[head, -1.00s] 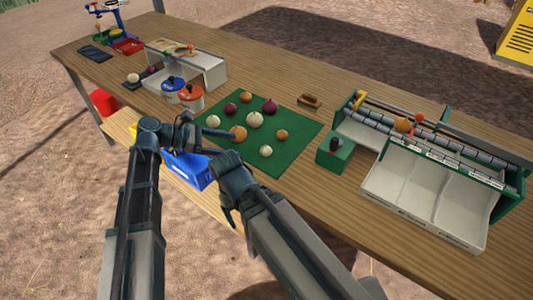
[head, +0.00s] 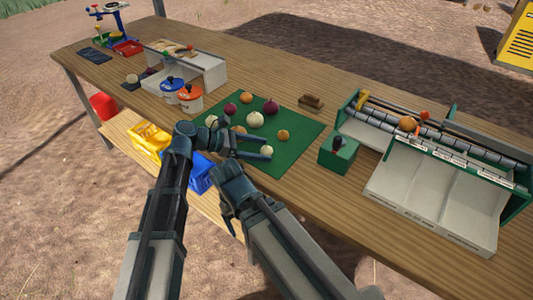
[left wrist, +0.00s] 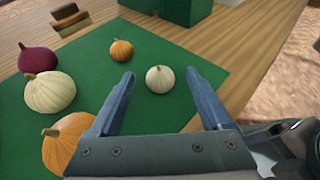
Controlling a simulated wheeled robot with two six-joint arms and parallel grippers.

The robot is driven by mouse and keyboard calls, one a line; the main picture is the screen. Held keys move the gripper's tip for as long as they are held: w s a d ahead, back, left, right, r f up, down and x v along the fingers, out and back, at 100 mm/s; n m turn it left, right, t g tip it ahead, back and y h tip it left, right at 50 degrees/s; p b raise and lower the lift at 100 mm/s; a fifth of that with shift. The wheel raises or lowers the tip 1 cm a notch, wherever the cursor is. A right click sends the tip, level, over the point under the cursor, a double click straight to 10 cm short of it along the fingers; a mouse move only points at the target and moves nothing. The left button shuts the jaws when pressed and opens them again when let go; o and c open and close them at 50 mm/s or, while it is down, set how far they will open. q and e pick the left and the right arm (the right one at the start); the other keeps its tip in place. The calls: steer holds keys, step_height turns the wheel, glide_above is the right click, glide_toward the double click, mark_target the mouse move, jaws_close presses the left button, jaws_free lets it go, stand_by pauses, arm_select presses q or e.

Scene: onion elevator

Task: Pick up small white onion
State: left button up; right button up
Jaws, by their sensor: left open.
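The small white onion (head: 267,150) sits on the green mat (head: 300,155) near its front right part. In the left wrist view the small white onion (left wrist: 160,79) lies between the lines of my two fingers, around their tips. My left gripper (head: 269,149) is open and reaches over the mat from the left, its fingertips at the onion in the head view. It also shows open and empty in the left wrist view (left wrist: 160,76). My right gripper (head: 229,207) is in front of the table edge; its fingers are too unclear to read.
A larger white onion (left wrist: 50,91), orange onions (left wrist: 121,50) (left wrist: 68,142) and a red onion (left wrist: 37,60) lie on the mat nearby. A green box (head: 338,153) stands right of the mat, beside the roller sorter (head: 430,205).

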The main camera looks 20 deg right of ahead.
arm_select(q)
steer(key=shift+d+f, duration=0.2)
steer(key=shift+d, duration=0.15)
jaws_close()
steer(key=shift+r, duration=0.2)
